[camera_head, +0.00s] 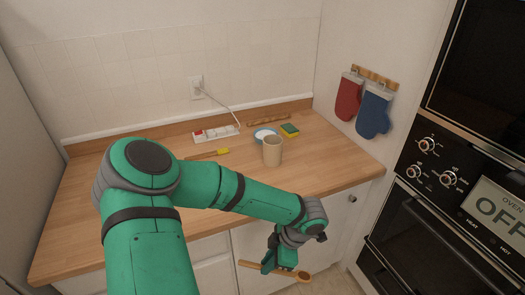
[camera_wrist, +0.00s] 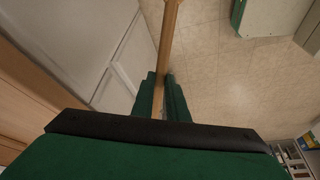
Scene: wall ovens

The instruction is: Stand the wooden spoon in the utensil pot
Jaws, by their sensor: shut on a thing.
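My gripper (camera_head: 282,268) is shut on the wooden spoon (camera_head: 252,265), in front of the counter and below its top edge. In the head view the spoon lies roughly level, its handle end to the left and its bowl (camera_head: 303,276) to the right. In the wrist view the spoon's wooden shaft (camera_wrist: 168,50) runs up from between the two green fingers (camera_wrist: 162,95); its bowl is out of that view. A tan pot with a side handle (camera_head: 272,152), which looks like the utensil pot, stands upright on the counter, apart from my gripper. Its inside is hard to see.
On the counter (camera_head: 325,160) are a white plate (camera_head: 263,135), a sponge (camera_head: 289,130), a yellow-headed utensil (camera_head: 222,151), a rolling pin (camera_head: 268,119) and a power strip (camera_head: 215,134). Mitts (camera_head: 373,115) hang at right beside the wall ovens (camera_head: 440,215). The counter's front right is clear.

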